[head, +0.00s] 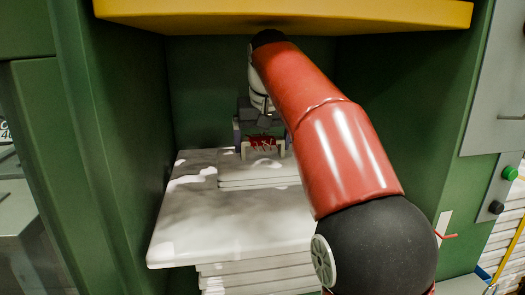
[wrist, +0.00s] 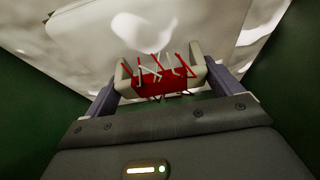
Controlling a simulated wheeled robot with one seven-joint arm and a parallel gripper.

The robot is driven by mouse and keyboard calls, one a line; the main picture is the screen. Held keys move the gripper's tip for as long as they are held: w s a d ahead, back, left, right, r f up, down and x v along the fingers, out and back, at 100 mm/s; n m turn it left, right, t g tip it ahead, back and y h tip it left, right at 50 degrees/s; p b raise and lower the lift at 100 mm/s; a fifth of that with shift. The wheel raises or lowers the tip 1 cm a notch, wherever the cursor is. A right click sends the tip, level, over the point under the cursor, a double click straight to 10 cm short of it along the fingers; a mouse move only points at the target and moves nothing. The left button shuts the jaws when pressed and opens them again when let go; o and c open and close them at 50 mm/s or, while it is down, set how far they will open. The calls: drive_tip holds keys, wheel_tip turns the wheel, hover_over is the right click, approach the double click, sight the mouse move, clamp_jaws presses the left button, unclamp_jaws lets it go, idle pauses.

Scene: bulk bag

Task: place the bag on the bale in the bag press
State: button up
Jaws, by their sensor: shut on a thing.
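My gripper (head: 262,147) is inside the press, low over the back part of the bale, and its fingers are shut. The wrist view shows a red part with thin pale and red strips between the fingertips (wrist: 161,76). The flat white bag (head: 252,176) lies in front of and below the fingers, over the bale top; it also shows in the wrist view (wrist: 90,40). Exactly where the fingers grip it is hard to see. The bale (head: 215,232) is a wide pale slab on stacked white layers. The bag press (head: 112,150) is green with a yellow beam above.
The yellow beam (head: 290,14) is close above my arm. Green side walls close in the press on both sides. A control panel with a green button (head: 510,173) is at the right. The front left of the bale top is bare.

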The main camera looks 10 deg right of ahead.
sight(262, 157)
drive_tip(key=shift+f+b, duration=0.7)
drive_tip(key=shift+f, duration=0.95)
drive_tip(key=shift+f, duration=0.15)
drive_tip(key=o, duration=1.6)
drive_tip(key=shift+c, duration=0.2)
drive_tip(key=p+v, duration=0.1)
drive_tip(key=v, duration=0.2)
drive_tip(key=s+b, duration=0.2)
drive_tip(key=s, duration=1)
drive_tip(key=shift+b, duration=0.3)
